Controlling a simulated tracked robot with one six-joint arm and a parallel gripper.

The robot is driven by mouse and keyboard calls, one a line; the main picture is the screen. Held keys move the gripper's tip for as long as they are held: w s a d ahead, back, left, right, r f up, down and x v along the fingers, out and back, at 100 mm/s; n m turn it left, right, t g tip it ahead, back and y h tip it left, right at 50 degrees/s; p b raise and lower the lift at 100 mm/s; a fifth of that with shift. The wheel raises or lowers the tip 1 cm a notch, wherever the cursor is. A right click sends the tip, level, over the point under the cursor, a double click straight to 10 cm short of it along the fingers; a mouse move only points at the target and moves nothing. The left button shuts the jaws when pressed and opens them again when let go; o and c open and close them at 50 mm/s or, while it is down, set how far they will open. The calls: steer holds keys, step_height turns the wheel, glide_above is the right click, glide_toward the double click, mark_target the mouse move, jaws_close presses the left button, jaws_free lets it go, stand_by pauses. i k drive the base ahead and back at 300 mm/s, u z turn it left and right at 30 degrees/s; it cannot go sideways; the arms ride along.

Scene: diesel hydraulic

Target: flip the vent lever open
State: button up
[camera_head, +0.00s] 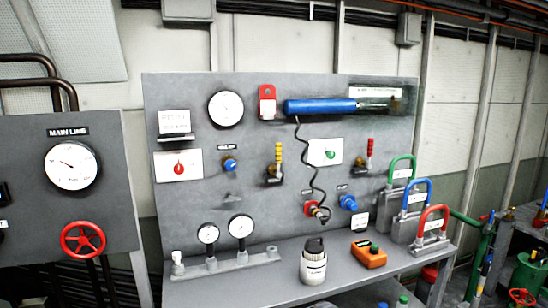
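Two small levers stand upright on the grey panel (200,95). One has a yellow handle (278,152) and sits left of the coiled black hose. The other has a red handle (370,147) and sits to the right of a white plate with a green knob. The labels near them are too small to read, so I cannot tell which is the vent lever. My gripper is not in view.
A blue cylinder (320,107) is mounted at the top, with a black hose (312,170) hanging from it. The bench (240,290) below holds gauges (241,227), a white canister (313,268), an orange box (369,254) and several coloured padlocks (433,238). A red valve wheel (83,239) is at left.

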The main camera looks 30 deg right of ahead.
mark_target(279, 146)
steer(key=z, duration=0.3)
steer(key=i, duration=0.5)
steer(key=z, duration=0.4)
steer(key=k, duration=1.35)
steer(key=i, duration=1.3)
steer(key=u, duration=0.65)
steer(key=i, duration=0.45)
steer(key=u, duration=0.35)
